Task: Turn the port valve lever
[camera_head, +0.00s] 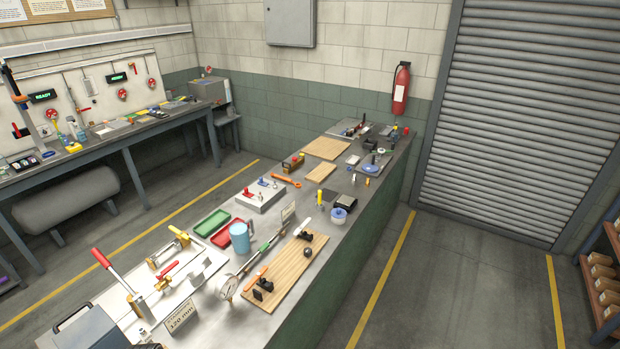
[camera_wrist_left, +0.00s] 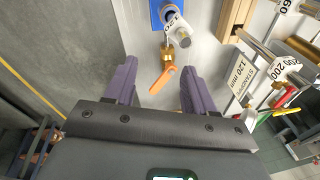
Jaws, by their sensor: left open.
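In the left wrist view, an orange lever (camera_wrist_left: 164,79) sits on a brass valve (camera_wrist_left: 168,55), below a blue fitting (camera_wrist_left: 161,12) with a white tag. My left gripper (camera_wrist_left: 157,72) is open, with its two purple fingers apart. The lever lies between the fingertips in the picture, tilted down to the left. I see no finger touching it, and the depth gap is hard to judge. I cannot make out this valve or either gripper in the head view. My right gripper is in neither view.
A "120 mm" standard sign (camera_wrist_left: 244,73) stands right of the lever; it also shows in the head view (camera_head: 182,317). A metal fitting (camera_wrist_left: 195,45) is close to the valve's right. Gauges, trays and tools crowd the bench (camera_head: 330,240).

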